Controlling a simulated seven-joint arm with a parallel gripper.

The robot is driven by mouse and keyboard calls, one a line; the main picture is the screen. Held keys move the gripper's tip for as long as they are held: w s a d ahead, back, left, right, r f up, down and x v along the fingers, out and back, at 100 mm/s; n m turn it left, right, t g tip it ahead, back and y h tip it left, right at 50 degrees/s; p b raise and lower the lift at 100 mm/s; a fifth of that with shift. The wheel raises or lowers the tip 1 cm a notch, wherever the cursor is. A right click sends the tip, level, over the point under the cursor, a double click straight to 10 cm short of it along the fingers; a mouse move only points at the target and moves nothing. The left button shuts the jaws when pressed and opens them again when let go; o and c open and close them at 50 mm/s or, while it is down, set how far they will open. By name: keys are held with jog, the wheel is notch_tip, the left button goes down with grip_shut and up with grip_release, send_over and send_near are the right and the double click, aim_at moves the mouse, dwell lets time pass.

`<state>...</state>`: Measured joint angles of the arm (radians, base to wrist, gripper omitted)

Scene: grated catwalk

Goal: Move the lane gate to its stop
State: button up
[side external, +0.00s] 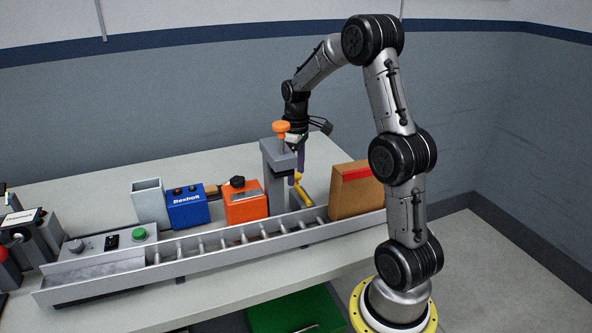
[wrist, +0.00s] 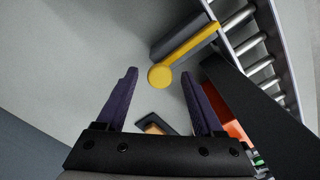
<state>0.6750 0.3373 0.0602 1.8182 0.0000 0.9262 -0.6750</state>
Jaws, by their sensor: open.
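In the wrist view the yellow bar (wrist: 190,46) runs along a dark grey strip and ends in a round yellow knob (wrist: 160,77). My gripper (wrist: 160,76) is open, with its purple fingers apart. The knob appears between the fingertips in the wrist view, but I cannot tell how far below them it is. In the side view my gripper (side external: 297,170) points down behind the post and is partly hidden. The gate's stop cannot be made out.
A grey post (side external: 275,178) with an orange knob (side external: 281,127) stands close to my gripper. The roller lane (side external: 220,240) runs along the front. A brown box (side external: 356,191) stands on its right end. Orange (side external: 245,204) and blue boxes (side external: 187,209) stand behind it. Free table lies behind.

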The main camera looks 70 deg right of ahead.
aim_at(307, 198)
grip_shut()
jog(key=shift+s+a, duration=2.65)
grip_release()
notch_tip(307, 198, up, 14)
jog(key=s+a+f+t, duration=0.1)
jog(key=s+a, duration=0.4)
jog(key=a, duration=0.5)
jog(key=s+a+f+t, duration=0.2)
jog(key=s+a+t, duration=0.2)
jog(key=a, duration=0.6)
jog(key=shift+s+t, duration=0.3)
jog(key=shift+s, duration=0.3)
